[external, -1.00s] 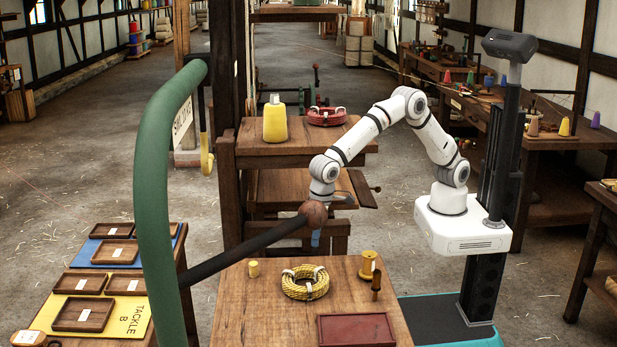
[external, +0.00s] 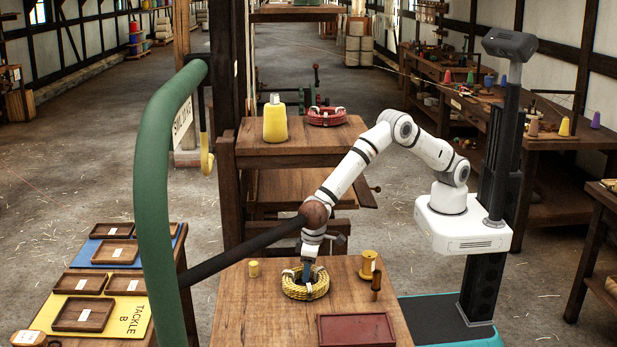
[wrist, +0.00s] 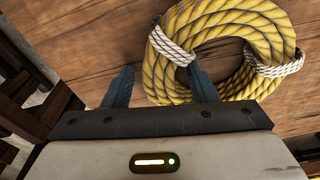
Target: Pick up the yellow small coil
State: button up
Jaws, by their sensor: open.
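The small coil of yellow rope (external: 305,293), tied with white bindings, lies flat on the wooden table. It also fills the upper right of the wrist view (wrist: 215,18). My gripper (external: 307,273) points down over the coil. In the wrist view my gripper (wrist: 160,75) is open, with nothing clamped between its dark fingers. The left finger is outside the coil over bare wood. The right finger overlaps the coil's inner side beside a white binding. The coil's left section shows between the fingers. I cannot tell how far the tips are above the table or whether they touch rope.
A yellow spool (external: 369,265) and a dark peg (external: 376,282) stand right of the coil. A red tray (external: 356,330) lies in front. A dark bar (external: 245,246) with a wooden ball (external: 315,213) extends close to my arm.

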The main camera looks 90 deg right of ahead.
jog(key=shift+c, duration=0.4)
jog(key=shift+r, duration=0.1)
grip_shut()
